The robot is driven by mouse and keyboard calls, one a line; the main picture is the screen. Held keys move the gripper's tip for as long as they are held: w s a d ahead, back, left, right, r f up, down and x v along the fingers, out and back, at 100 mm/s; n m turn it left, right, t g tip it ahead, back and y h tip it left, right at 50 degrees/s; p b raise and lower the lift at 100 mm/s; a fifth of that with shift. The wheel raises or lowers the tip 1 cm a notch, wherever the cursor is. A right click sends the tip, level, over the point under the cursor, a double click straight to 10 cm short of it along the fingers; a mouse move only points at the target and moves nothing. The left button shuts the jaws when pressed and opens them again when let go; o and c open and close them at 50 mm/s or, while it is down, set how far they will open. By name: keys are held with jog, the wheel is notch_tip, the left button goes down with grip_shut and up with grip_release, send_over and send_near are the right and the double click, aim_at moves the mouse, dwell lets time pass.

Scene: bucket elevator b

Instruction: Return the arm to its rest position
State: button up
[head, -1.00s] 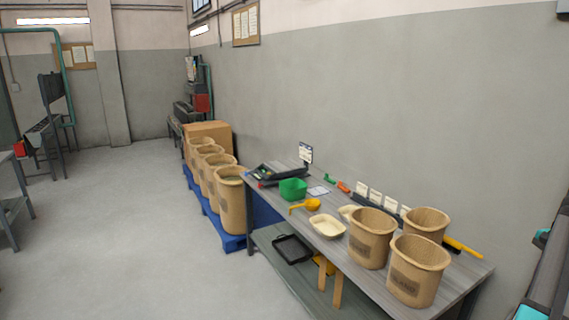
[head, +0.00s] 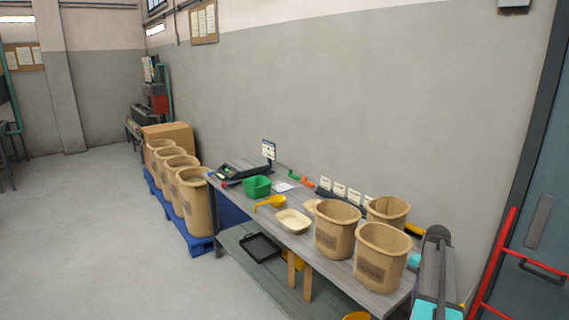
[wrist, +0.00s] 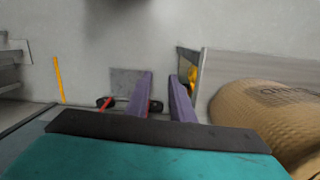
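My gripper (wrist: 160,77) shows in the wrist view with its two purple fingers apart and nothing between them. Below it the view shows grey floor, and a tan bucket (wrist: 265,115) is close on the right, apart from the fingers. In the head view my grey and teal arm (head: 436,275) is at the lower right, beside the near end of the table. The gripper itself cannot be made out there.
The grey table (head: 268,221) carries several tan buckets, a green bin (head: 257,187), a yellow scoop (head: 271,202) and a cream tray (head: 293,221). More buckets stand on a blue pallet (head: 201,246). A blue door (head: 535,235) with red bars is at right. The left floor is clear.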

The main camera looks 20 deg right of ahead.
jog(key=a+f+n+g+b, duration=0.15)
jog(key=a+f+n, duration=0.25)
jog(key=a+f, duration=1)
jog(key=a+f+n+g+b, duration=0.1)
jog(key=a+f+n+b, duration=0.15)
jog(key=a+f, duration=1.15)
jog(key=s+a+f+n+b, duration=0.1)
jog(key=s+a+f+n, duration=0.2)
jog(key=s+a, duration=0.4)
jog(key=s+a+f+n+g+b, duration=0.1)
jog(key=s+a+f+n, duration=0.2)
jog(key=s+a+f, duration=0.3)
jog(key=s+a+f+n+g+h+b, duration=0.1)
jog(key=s+a+f+n, duration=0.2)
jog(key=s+a, duration=0.6)
jog(key=shift+s+a+f+b, duration=0.15)
jog(key=shift+a+f+b, duration=0.15)
jog(key=shift+a+f, duration=0.65)
jog(key=shift+g, duration=0.25)
